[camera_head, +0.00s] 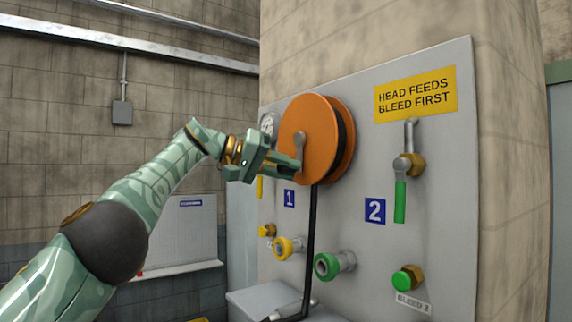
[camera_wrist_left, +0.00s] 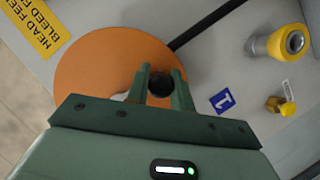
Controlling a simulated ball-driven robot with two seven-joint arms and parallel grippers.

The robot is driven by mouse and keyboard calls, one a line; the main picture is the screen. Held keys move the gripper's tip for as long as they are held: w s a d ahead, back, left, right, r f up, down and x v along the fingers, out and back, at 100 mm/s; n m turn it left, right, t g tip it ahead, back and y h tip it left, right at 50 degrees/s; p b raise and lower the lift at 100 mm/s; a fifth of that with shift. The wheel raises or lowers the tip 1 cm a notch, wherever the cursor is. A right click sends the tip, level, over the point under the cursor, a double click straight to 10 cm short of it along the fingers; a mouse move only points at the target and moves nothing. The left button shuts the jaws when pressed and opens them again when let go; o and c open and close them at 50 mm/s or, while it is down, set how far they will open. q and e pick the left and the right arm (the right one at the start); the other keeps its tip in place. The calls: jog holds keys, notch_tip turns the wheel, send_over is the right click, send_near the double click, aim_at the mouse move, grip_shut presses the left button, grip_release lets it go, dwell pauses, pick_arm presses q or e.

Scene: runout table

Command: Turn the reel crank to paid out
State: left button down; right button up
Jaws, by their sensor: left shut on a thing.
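The orange reel (camera_head: 318,122) is mounted on the grey panel (camera_head: 345,220), and a black hose (camera_head: 311,240) hangs from it. The grey crank arm (camera_head: 299,147) lies across the reel's face, its outer end pointing down. My left gripper (camera_head: 293,165) is at that outer end, in front of the reel. In the left wrist view the gripper (camera_wrist_left: 161,78) has its two fingers closed around the dark crank handle (camera_wrist_left: 160,86), with the orange reel (camera_wrist_left: 92,65) behind. The fingers partly hide the handle. My right gripper is in neither view.
A green lever (camera_head: 400,200), a green coupling (camera_head: 328,265) and a yellow coupling (camera_head: 287,247) stick out of the panel near the reel. A gauge (camera_head: 267,124) sits at its left. A grey box (camera_head: 262,301) stands below. Open room lies left of the panel.

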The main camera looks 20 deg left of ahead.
pick_arm(q)
jog(key=shift+s+d, duration=0.1)
dwell(0.3)
jog(key=c, duration=1.2)
grip_release()
